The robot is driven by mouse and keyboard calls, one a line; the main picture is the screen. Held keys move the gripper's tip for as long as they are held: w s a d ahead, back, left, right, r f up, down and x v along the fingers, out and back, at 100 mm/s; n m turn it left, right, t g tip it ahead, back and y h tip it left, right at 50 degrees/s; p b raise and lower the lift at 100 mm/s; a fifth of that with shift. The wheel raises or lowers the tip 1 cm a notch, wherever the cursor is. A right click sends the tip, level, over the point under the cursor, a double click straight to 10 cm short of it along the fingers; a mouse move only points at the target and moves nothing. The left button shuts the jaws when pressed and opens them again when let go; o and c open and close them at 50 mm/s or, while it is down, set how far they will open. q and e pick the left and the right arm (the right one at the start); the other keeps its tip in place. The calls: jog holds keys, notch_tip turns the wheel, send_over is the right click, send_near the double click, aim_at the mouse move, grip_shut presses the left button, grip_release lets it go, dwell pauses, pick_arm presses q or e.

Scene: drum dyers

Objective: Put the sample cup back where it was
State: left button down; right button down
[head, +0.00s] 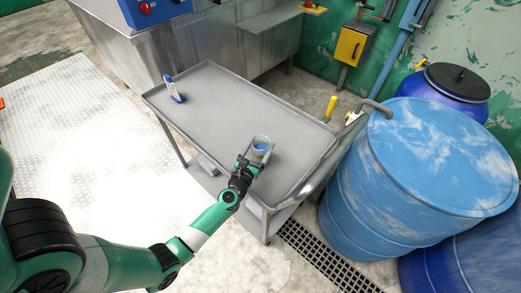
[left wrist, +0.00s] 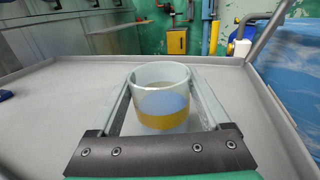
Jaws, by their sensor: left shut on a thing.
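The sample cup (head: 260,145) is a clear cup with blue and amber bands showing in it. It is over the near right part of the grey cart's top tray (head: 215,108). My left gripper (head: 254,156) is shut on the cup, one finger along each side. In the left wrist view the cup (left wrist: 160,98) stands upright between the two fingers (left wrist: 163,105). I cannot tell whether its base touches the tray. My right gripper is not in view.
A small white and blue device (head: 173,88) stands at the tray's far left. The tray has a raised rim and a push handle (head: 350,135) at right. Blue drums (head: 430,165) stand close on the right. The tray's middle is clear.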

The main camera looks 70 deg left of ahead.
pick_arm(q)
jog(key=shift+r, duration=0.15)
jog(key=shift+w+f, duration=0.1)
jog(key=shift+f, duration=0.1)
grip_release()
jog(key=shift+r, duration=0.1)
jog(key=shift+r, duration=0.2)
jog(key=v, duration=1.2)
jog(key=shift+p, duration=0.45)
